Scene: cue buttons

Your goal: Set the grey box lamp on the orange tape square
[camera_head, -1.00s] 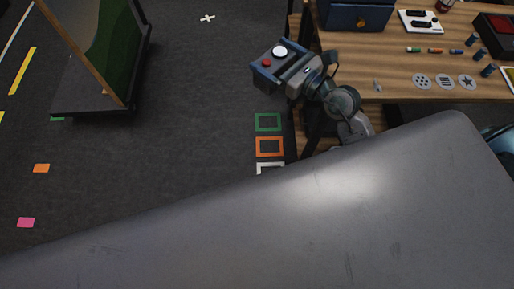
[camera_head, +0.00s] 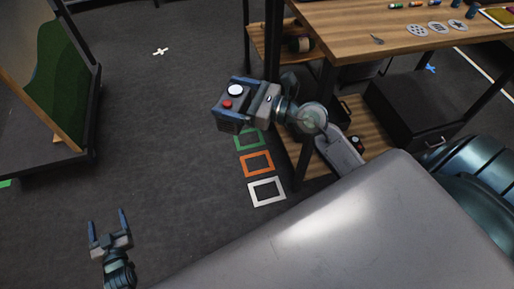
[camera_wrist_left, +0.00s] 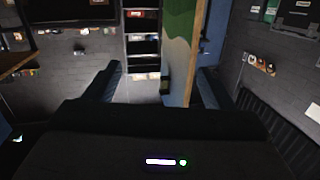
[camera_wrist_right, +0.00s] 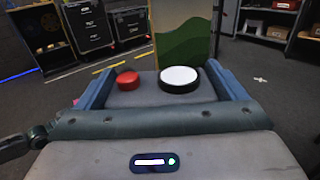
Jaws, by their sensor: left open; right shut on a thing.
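The grey box lamp (camera_head: 230,113) has a white round top and a red button. My right gripper (camera_head: 235,102) is shut on it and holds it in the air, just beyond the tape squares in the head view. It also fills the middle of the right wrist view (camera_wrist_right: 150,96) between the fingers. The orange tape square (camera_head: 257,163) lies on the floor, between the green tape square (camera_head: 248,140), partly covered by the lamp, and the white tape square (camera_head: 267,191). My left gripper (camera_head: 108,226) is open and empty over bare floor at lower left.
A wooden workbench (camera_head: 400,38) with a lower shelf stands right of the squares. A board with a green painted panel (camera_head: 62,85) stands at the left. A white tape cross (camera_head: 160,51) marks the floor. The floor between is clear.

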